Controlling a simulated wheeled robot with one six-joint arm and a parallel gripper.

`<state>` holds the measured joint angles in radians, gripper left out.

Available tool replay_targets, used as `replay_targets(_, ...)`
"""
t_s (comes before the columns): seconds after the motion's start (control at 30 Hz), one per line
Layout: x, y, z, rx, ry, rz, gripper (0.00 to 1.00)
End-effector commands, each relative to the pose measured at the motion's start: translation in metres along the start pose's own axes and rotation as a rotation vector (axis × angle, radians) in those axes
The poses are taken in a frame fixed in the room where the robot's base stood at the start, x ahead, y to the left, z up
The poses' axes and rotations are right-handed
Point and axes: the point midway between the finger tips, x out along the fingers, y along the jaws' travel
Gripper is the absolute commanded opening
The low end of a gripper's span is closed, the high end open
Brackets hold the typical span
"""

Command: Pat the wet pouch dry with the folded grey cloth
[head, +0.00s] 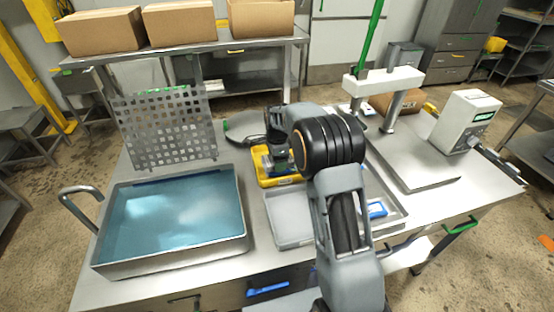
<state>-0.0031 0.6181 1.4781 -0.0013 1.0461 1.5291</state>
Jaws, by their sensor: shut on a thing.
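My gripper (279,160) points down over a small yellow tray (262,178) near the middle of the table. It is shut on a small greyish thing that looks like the folded grey cloth; its shape is largely hidden by the gripper. A blue-and-white flat item (376,209), perhaps the pouch, lies right of my arm in a metal tray (397,222). My arm hides part of that tray. Whether the item is wet cannot be told.
A basin of blue water (245,236) fills the table's left side, with a perforated metal plate (166,130) standing behind it. A shallow grey tray (291,243) is empty in its visible part. A white press-like frame (385,82) and a white device (466,122) stand right.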

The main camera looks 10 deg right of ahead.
Motion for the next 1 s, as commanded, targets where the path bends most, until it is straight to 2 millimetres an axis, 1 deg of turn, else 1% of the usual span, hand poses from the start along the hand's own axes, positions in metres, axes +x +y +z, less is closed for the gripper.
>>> replay_targets(0.33,0.0007,0.0000,0.0000,0.000,0.000,0.000,0.50)
replay_targets(1.0,0.0087,-0.0001,0.0000,0.000,0.000,0.000,0.50)
